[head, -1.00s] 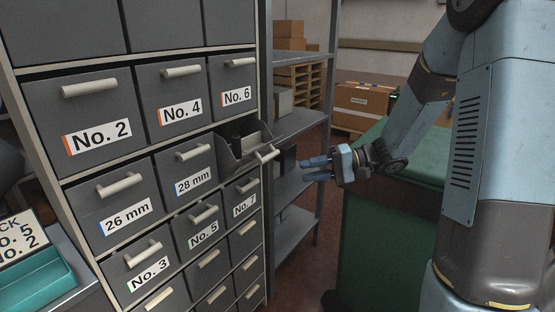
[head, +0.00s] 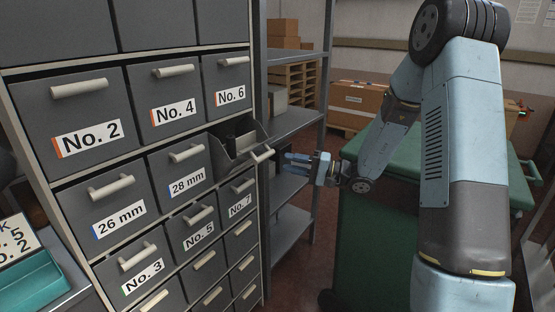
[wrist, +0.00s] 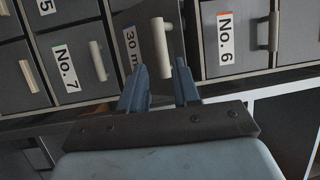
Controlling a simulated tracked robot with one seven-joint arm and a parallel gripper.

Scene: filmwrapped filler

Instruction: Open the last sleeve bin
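The grey bin labelled 30 mm, partly legible in the wrist view (wrist: 131,48), is the right one in the row of 26 mm (head: 107,208) and 28 mm (head: 178,172) bins. In the head view this right bin (head: 226,158) stands out from the cabinet front, its top open, with dark contents inside. Its pale handle (head: 262,154) faces my gripper (head: 290,160). My gripper is open and empty, just right of the handle with a small gap. In the wrist view the handle (wrist: 160,45) shows between and beyond the blue fingertips (wrist: 160,72).
Closed bins No. 6 (head: 228,82) and No. 7 (head: 238,199) sit above and below the open one. A grey shelf rack (head: 288,125) stands behind my gripper. A green cart (head: 375,240) is to the right, under my arm. A teal tray (head: 32,285) lies at lower left.

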